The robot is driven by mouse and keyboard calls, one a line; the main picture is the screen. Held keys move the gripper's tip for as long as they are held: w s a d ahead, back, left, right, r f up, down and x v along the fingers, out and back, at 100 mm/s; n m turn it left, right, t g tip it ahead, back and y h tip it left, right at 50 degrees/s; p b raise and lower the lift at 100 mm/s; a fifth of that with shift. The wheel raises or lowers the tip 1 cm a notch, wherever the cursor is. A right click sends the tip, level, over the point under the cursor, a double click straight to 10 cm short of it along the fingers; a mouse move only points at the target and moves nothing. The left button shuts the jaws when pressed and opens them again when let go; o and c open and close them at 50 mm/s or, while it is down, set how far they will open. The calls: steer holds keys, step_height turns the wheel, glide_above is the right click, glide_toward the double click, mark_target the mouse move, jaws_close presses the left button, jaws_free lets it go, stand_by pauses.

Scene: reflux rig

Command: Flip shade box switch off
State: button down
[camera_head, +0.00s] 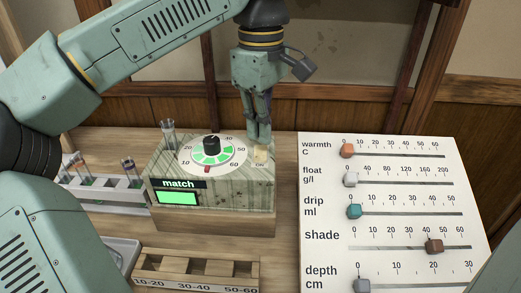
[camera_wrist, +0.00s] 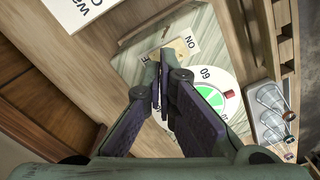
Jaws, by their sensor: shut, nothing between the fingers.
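The shade box (camera_head: 225,195) is a pale green-streaked box on the bench, with a round dial (camera_head: 212,152), a "match" label and a lit green panel (camera_head: 177,198). Its small cream switch plate (camera_head: 261,154) sits at the top right of the box; the wrist view shows the plate (camera_wrist: 179,47) beside the letters ON. The lever's tilt cannot be made out. My gripper (camera_head: 263,138) is shut and empty, pointing down just behind and above the switch. In the wrist view its fingertips (camera_wrist: 158,92) meet close to the plate; contact cannot be told.
A white slider board (camera_head: 390,200) stands to the right, with several coloured knobs. A tube rack (camera_head: 105,190) is at left and a slotted wooden tray (camera_head: 197,268) is in front. A glass tube (camera_head: 168,135) stands at the box's back left.

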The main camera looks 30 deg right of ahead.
mark_target(262, 148)
steer(key=shift+f+b, duration=0.65)
steer(key=shift+f, duration=0.5)
stand_by(0.6)
step_height(262, 148, up, 7)
steer(key=p, duration=0.7)
steer(key=shift+r, duration=0.1)
steer(key=shift+s, duration=0.1)
stand_by(0.5)
